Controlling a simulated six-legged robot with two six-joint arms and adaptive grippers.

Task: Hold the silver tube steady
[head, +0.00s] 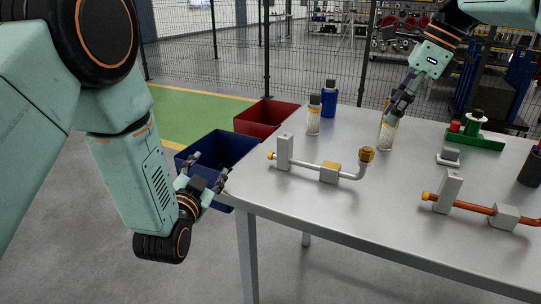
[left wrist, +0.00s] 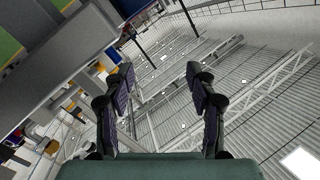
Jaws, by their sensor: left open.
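My left gripper (head: 209,167) is open and empty, left of the table's left edge and apart from the tube. Its spread fingers also show in the left wrist view (left wrist: 160,75), with nothing between them. My right gripper (head: 395,108) is at the top of a clear bottle (head: 387,138); whether it grips it is unclear.
A copper tube (head: 475,207) in a similar holder lies at the right. A pale bottle (head: 314,118) and a blue bottle (head: 329,98) stand at the back. A green stand (head: 475,138) is at the back right. Blue (head: 238,146) and red (head: 265,115) bins are beyond the left edge.

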